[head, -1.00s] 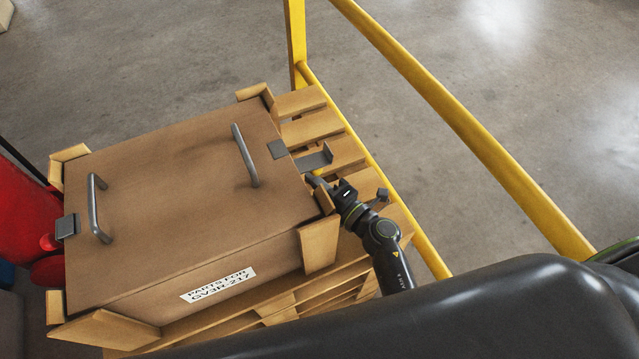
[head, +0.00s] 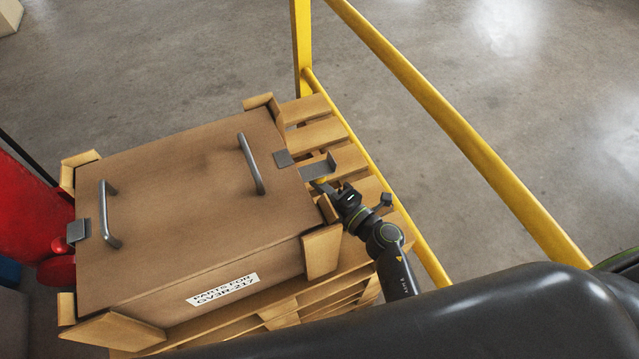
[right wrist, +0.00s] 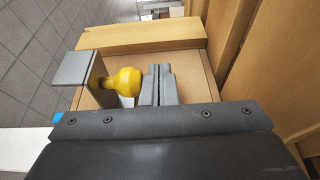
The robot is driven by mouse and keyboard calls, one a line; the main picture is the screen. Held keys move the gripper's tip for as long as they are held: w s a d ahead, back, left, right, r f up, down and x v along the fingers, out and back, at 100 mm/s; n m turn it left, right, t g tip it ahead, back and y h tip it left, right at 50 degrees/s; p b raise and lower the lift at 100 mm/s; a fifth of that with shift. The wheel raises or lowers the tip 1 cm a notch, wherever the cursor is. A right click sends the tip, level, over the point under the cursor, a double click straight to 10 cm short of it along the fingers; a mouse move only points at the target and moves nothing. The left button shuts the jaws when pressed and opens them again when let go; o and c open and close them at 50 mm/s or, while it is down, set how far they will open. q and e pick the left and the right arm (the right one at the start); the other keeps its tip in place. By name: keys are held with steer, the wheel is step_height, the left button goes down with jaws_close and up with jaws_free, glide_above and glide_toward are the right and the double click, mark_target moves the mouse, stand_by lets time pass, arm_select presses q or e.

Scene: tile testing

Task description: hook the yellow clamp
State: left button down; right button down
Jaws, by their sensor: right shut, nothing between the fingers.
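The yellow clamp shows in the right wrist view as a rounded yellow knob (right wrist: 124,81) on a bent grey metal plate (right wrist: 78,68). In the head view its grey bracket (head: 319,168) sticks out from the right side of the lidded box (head: 190,195), with a bit of yellow beneath it. My right gripper (head: 320,186) is beside the bracket's near side; its fingers (right wrist: 158,85) are shut and empty, just right of the yellow knob. I cannot tell whether they touch it. My left gripper is not in view.
The brown box has two grey handles (head: 251,164) and sits on a wooden pallet (head: 303,110) with corner blocks. A yellow rail (head: 455,130) runs along the pallet's right side. A red object (head: 30,215) stands at the left.

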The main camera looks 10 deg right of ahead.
mark_target(331, 167)
steer(key=shift+d+r+p, duration=0.1)
steer(key=shift+r+p, duration=0.25)
steer(key=shift+r, duration=0.1)
steer(key=shift+w+d+r+p, duration=0.1)
steer(key=shift+d+r+p, duration=0.1)
steer(key=shift+r+p, duration=0.15)
steer(key=shift+d+r+p, duration=0.45)
steer(key=shift+d, duration=0.05)
steer(key=shift+r, duration=0.1)
steer(key=shift+w+d+r+p, duration=0.1)
steer(key=shift+d+r+p, duration=0.15)
steer(key=shift+r+p, duration=0.35)
steer(key=shift+w+d+r+p, duration=0.1)
steer(key=shift+d+r+p, duration=0.15)
steer(key=shift+r+p, duration=0.35)
steer(key=shift+f, duration=0.15)
